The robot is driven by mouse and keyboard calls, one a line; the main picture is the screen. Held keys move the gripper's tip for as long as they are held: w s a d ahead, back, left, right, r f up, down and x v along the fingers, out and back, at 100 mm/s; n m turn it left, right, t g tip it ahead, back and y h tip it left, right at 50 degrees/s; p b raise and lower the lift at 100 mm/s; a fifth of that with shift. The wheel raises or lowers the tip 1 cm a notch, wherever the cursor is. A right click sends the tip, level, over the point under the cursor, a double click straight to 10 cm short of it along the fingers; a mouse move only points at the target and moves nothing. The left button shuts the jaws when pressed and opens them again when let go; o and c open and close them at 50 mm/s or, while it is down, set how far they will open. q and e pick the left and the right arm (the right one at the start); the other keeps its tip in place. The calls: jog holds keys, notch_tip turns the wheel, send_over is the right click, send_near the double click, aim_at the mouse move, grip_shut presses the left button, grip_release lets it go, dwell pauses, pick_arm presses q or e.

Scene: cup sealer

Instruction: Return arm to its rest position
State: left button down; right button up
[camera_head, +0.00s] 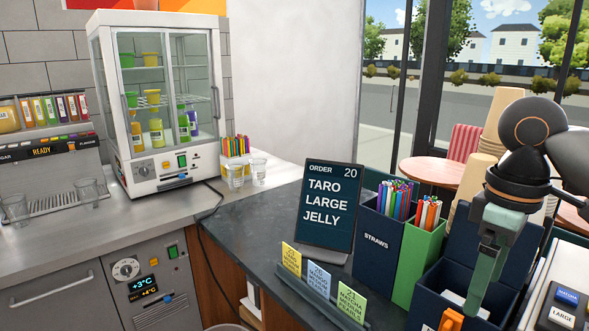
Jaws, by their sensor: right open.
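My right arm comes in from the right edge, with a dark round wrist joint. My right gripper (480,285) hangs downward, its grey-green fingers seen nearly edge-on. It is open, and I see nothing held between the fingers. It is in front of an open dark blue box (430,290) on the counter; I cannot tell whether the fingertips are inside the box or above it. My left gripper is not in view.
An order screen (329,205), a dark straw box (376,245) and a green holder (417,262) stand left of my right gripper. Stacked cups (490,140) stand behind it. A labelled button panel (562,300) is at lower right. The counter (250,225) left of the screen is clear.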

jog(key=s+a+f+n+t+y, duration=0.1)
jog(key=s+a+f, duration=0.1)
jog(key=a+f, duration=0.55)
jog(key=s+a+f+y, duration=0.15)
jog(key=a+f, duration=0.25)
jog(key=f, duration=0.6)
jog(key=s+a+f+n+t+y, duration=0.1)
jog(key=a+f, duration=0.4)
jog(key=f, duration=0.3)
jog(key=s+d+f+m+t+h, duration=0.2)
jog(key=s+d+f+m+h, duration=0.1)
jog(key=s+d+f+m, duration=0.8)
jog(key=w+a+f+n+t+y, duration=0.1)
jog(key=a+f+n+t+y, duration=0.1)
jog(key=f+t, duration=0.3)
jog(key=shift+w+a+f+n, duration=0.4)
jog(key=shift+a+f, duration=0.5)
jog(key=shift+f, duration=1.4)
